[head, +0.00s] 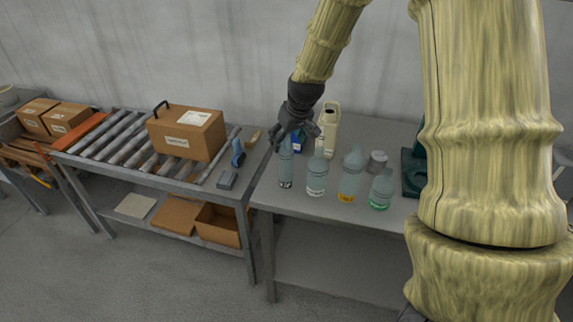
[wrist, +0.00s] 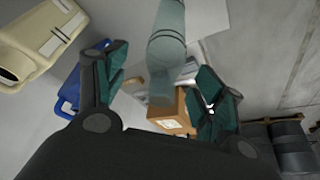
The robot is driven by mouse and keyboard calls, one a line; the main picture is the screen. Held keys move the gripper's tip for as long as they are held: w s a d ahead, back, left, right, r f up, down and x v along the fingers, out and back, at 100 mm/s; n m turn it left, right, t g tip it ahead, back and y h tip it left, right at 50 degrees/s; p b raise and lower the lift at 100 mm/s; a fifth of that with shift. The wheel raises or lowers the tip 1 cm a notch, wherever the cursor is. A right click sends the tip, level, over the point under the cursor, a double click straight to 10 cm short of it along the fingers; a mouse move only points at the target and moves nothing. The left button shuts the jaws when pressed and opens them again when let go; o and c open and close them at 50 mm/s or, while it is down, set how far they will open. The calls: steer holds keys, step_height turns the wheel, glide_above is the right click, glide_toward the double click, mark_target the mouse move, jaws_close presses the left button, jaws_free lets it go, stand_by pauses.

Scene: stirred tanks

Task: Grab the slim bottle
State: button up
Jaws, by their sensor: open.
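The slim bottle (head: 286,168) is a grey-blue, narrow bottle standing upright at the left edge of the grey table. Its top is partly hidden behind my gripper (head: 293,136) in the head view. In the wrist view the bottle (wrist: 167,48) lies between the two green-padded fingers of my gripper (wrist: 160,80), which is open. Space shows between the bottle and each finger, and I see no contact. Similar wider bottles stand to its right: one with a white label (head: 317,176), one with a yellow label (head: 350,178) and one with a green label (head: 381,190).
A cream jug (head: 329,128) and a blue container (head: 298,143) stand close behind the bottle. A grey cylinder (head: 377,161) and a dark green object (head: 412,172) are farther right. A roller conveyor bench with a cardboard box (head: 187,132) stands to the left. The table's front strip is clear.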

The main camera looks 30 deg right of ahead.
mark_target(286, 162)
steer(key=shift+p+x, duration=0.85)
steer(key=shift+x, duration=0.45)
steer(key=shift+p+x, duration=0.3)
steer(key=shift+x, duration=0.9)
steer(key=shift+a, duration=0.15)
steer(key=c, duration=1.1)
